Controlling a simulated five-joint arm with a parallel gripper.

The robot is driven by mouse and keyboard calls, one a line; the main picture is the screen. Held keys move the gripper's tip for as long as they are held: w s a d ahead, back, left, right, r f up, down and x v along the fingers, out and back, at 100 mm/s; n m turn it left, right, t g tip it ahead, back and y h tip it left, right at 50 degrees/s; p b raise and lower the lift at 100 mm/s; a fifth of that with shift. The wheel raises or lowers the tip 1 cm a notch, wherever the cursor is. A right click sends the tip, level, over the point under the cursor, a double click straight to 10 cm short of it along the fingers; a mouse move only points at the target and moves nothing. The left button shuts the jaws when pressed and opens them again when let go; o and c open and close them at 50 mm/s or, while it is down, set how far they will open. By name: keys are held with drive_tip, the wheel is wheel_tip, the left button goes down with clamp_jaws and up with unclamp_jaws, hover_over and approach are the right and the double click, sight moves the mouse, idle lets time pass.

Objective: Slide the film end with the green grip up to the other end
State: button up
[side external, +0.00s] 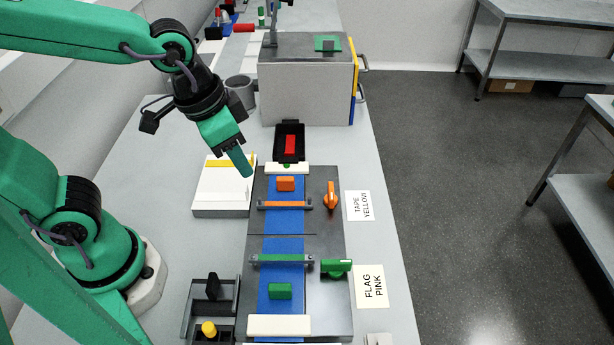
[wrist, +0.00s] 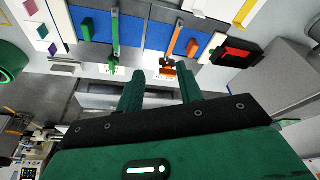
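Two blue film ends lie in line on a grey plate (side external: 332,225). The far film (side external: 283,222) carries an orange grip (side external: 286,183); the near film (side external: 282,246) carries a green grip (side external: 280,291). A thin dark line crosses between them; I cannot tell the gap's width. An orange bar (side external: 285,204) and a green bar (side external: 282,261) cross the films. Beside them are an orange lever (side external: 331,193), lengthwise, and a green lever (side external: 336,267), crosswise. My gripper (side external: 245,170) hangs left of the plate's far end, empty; its fingers stand apart in the wrist view (wrist: 162,80).
A white box (side external: 222,190) with a yellow strip stands beneath my gripper. A black tray (side external: 277,152) holding a red block (side external: 290,145) lies beyond the plate. A dark holder (side external: 191,310) stands at the near left. Labels read "TAPE YELLOW" (side external: 360,206) and "FLAG PINK" (side external: 371,286).

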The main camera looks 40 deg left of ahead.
drive_tip(key=s+d+f+m+g, duration=0.1)
drive_tip(key=d+f+m+g, duration=0.1)
drive_tip(key=d+f, duration=0.35)
drive_tip(key=m+g+y, duration=0.1)
drive_tip(key=m, duration=0.2)
hover_over(280, 286)
wheel_tip(280, 286, down, 4)
drive_tip(key=shift+s+r, duration=0.1)
drive_tip(key=shift+f, duration=0.2)
drive_tip(key=shift+f, duration=3.8)
drive_tip(key=shift+c, duration=0.5)
